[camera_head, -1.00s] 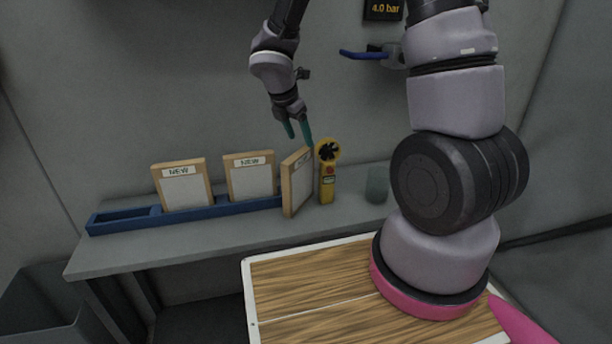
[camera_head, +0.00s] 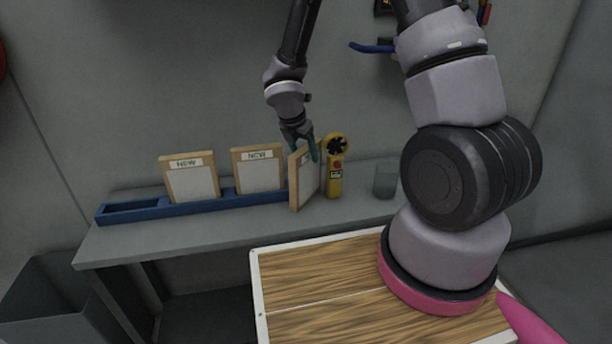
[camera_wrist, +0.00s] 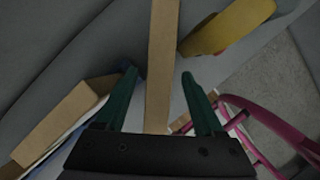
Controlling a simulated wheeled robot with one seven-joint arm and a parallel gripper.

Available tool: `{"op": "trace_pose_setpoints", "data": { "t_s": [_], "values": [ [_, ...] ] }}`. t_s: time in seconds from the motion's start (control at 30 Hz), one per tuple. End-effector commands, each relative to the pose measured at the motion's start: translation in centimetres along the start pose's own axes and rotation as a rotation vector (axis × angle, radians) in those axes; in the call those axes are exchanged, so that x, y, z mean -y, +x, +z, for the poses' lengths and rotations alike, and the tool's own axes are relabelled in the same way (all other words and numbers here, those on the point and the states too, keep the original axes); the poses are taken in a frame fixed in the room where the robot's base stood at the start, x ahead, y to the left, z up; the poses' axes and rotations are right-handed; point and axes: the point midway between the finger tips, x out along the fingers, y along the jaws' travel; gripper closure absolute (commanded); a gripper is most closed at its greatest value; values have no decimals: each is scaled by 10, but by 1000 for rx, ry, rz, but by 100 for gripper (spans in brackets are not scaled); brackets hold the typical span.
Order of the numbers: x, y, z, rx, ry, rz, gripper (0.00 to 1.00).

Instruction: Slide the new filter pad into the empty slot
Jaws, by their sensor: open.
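A wooden-framed filter pad (camera_head: 308,180) stands upright at the right end of the blue rack, turned nearly edge-on; I cannot tell whether it touches the rack. Two more pads labelled NEW, a left one (camera_head: 191,184) and a middle one (camera_head: 259,176), stand in the blue rack (camera_head: 150,214). The rack's leftmost slot (camera_head: 130,207) is empty. My gripper (camera_head: 304,152) is open at the top of the turned pad. In the wrist view, the pad's top edge (camera_wrist: 162,60) runs between my two green fingers (camera_wrist: 160,76), with gaps on both sides.
A yellow gauge tool (camera_head: 335,175) stands just right of the turned pad, and shows in the wrist view (camera_wrist: 225,28). A grey-green cup (camera_head: 385,180) is further right. A wooden-topped surface (camera_head: 310,285) lies in front of the grey shelf (camera_head: 200,232). A dark bin is lower left.

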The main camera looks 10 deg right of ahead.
Motion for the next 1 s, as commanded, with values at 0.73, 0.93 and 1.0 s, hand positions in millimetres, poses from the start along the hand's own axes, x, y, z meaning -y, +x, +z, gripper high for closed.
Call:
{"op": "trace_pose_setpoints", "data": {
  "t_s": [0.73,0.93,1.0],
  "values": [
    [-1,42,-4,-1,0,0,30],
    [-1,44,-5,-1,0,0,30],
    [-1,45,-5,-1,-1,0,30]
  ]
}}
